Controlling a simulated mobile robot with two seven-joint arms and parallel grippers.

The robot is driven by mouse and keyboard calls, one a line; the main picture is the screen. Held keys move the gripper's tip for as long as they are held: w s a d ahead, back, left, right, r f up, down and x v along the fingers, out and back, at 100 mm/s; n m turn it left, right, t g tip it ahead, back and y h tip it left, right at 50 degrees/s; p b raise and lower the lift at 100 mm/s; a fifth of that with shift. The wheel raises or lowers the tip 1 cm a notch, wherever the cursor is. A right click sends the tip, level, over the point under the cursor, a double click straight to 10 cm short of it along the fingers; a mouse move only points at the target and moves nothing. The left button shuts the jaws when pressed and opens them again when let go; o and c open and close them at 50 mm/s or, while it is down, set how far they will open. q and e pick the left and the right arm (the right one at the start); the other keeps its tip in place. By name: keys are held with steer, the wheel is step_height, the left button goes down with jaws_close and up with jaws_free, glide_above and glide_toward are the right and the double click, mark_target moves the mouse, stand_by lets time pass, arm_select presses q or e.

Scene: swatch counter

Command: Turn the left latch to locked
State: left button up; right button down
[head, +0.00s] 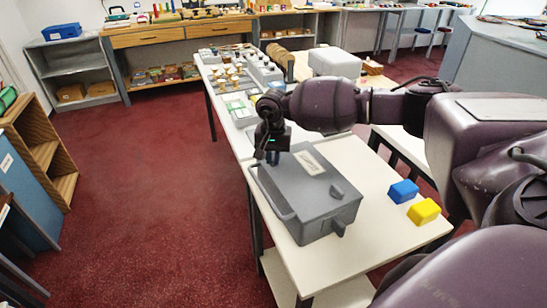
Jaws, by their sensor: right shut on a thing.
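A grey case (314,205) with a flat lid lies on the white table. A pale label (308,162) is on its lid, and a grey bar (270,193) runs along its left side. One raised grey latch (338,191) shows on the lid's right part. A small grey tab (339,228) sticks out from the near right side. My right gripper (272,158) points down at the case's far left corner, shut on what looks like the left latch. That latch is hidden behind the fingers, so its position cannot be told. My left gripper is out of view.
A blue block (403,191) and a yellow block (424,211) stand on the white table (375,240) right of the case. Behind it are a light grey box (334,63) and several small items. Open red floor lies to the left.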

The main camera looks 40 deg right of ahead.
steer(key=m, duration=0.3)
steer(key=shift+a, duration=0.1)
steer(key=m, duration=0.3)
steer(key=shift+w+m, duration=0.2)
steer(key=shift+m, duration=1.2)
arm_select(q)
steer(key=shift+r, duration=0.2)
arm_select(e)
steer(key=shift+w+m, duration=0.15)
steer(key=shift+m, duration=0.95)
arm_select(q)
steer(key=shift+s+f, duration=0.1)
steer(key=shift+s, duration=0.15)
arm_select(e)
steer(key=c, duration=1.2)
jaws_free()
steer(key=shift+o, duration=0.2)
